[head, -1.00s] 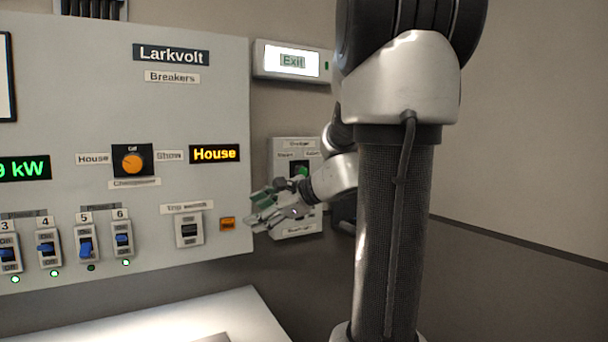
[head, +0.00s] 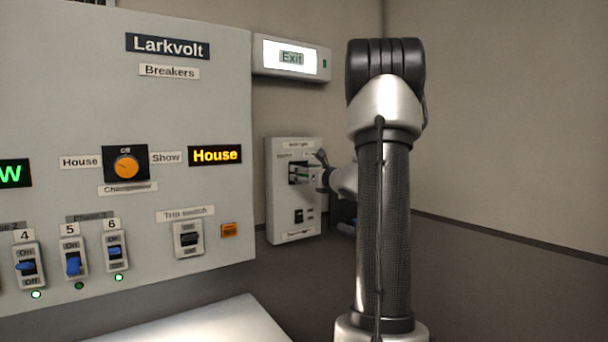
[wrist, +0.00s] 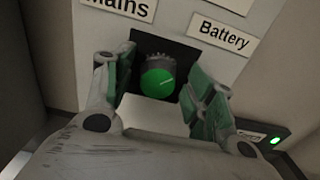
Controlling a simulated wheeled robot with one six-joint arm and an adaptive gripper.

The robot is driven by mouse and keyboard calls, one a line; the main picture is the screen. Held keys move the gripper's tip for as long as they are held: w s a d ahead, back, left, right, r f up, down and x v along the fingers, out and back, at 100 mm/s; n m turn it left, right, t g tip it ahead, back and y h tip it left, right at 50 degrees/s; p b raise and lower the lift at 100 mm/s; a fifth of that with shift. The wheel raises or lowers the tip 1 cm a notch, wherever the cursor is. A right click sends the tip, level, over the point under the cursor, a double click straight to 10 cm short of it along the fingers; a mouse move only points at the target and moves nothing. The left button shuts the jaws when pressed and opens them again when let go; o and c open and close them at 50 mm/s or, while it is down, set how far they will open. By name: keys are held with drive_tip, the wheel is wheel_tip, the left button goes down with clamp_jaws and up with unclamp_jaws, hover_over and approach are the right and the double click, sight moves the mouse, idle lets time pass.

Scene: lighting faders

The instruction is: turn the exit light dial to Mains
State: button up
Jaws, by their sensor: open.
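The exit light dial is a green round knob (wrist: 158,80) on a dark square plate, seen in the wrist view between my fingers. A "Mains" label (wrist: 112,4) is at its upper left and a "Battery" label (wrist: 225,35) at its upper right. The pale line on the knob face lies nearly level, tilted slightly up to the right. My gripper (wrist: 165,95) is open, with one finger on each side of the knob; I cannot tell whether either touches it. In the head view my gripper (head: 308,174) is at the small wall box and hides the knob.
The small wall box (head: 282,220) has a dark switch below the dial. The lit Exit sign (head: 292,58) hangs above it. The large Larkvolt breaker panel (head: 150,110) stands to the left, with an orange changeover knob (head: 126,166) and several blue breakers. A pale surface (head: 195,325) lies below.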

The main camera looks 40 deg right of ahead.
drive_tip(key=shift+c, duration=0.5)
drive_tip(key=c, duration=0.9)
drive_tip(key=shift+c, duration=0.2)
drive_tip(key=shift+n, duration=0.4)
drive_tip(key=n, duration=1.7)
drive_tip(key=shift+a+f, duration=0.2)
drive_tip(key=shift+a, duration=0.05)
